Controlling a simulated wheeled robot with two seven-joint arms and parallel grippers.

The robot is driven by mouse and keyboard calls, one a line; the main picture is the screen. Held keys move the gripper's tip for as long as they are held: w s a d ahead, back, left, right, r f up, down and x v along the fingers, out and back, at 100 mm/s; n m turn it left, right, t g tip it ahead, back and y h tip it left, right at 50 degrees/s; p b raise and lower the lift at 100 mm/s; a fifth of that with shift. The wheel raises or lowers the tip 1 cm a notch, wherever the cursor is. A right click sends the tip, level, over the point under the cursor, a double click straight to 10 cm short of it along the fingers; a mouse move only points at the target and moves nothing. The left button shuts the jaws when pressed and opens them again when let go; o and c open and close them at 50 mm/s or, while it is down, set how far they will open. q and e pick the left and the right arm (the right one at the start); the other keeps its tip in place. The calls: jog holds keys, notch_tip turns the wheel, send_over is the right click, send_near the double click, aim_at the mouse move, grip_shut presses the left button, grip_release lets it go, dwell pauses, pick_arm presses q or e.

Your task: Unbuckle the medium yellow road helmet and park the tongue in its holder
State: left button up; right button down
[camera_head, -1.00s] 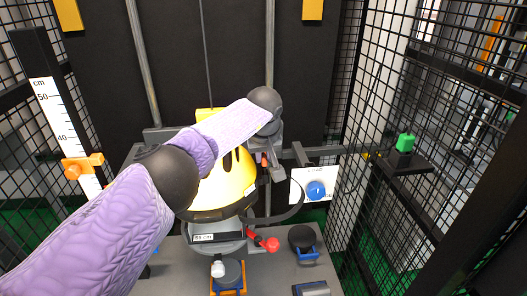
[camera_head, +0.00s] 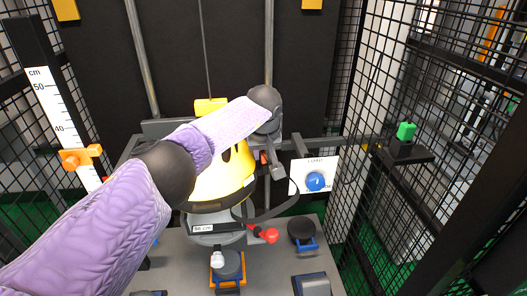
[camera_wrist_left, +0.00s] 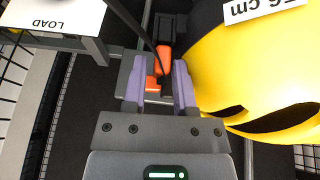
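The yellow helmet (camera_head: 222,184) sits upright on a headform in the middle of the head view, partly hidden by my left arm; its yellow shell (camera_wrist_left: 235,75) fills the right of the wrist view. A dark chin strap (camera_head: 284,208) loops from the helmet's lower edge towards my left gripper (camera_head: 278,172). In the wrist view, my left gripper (camera_wrist_left: 160,92) points at an orange buckle part (camera_wrist_left: 163,60) with a dark strap running to it. Its two purple-padded fingers stand apart, with orange and dark parts in the narrow gap; contact is unclear. I cannot identify the tongue holder. My right gripper is out of view.
A white panel with a blue knob (camera_head: 314,181), labelled LOAD, stands right of the helmet. A red knob (camera_head: 270,235) is below the strap. A green button (camera_head: 406,131) stands on the right. Wire mesh closes both sides; a cm scale (camera_head: 54,110) stands left.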

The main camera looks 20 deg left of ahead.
pick_arm(q)
jog(key=shift+o, duration=1.1)
jog(key=p+v, duration=0.2)
jog(key=v, duration=0.8)
jog(key=shift+p, duration=0.4)
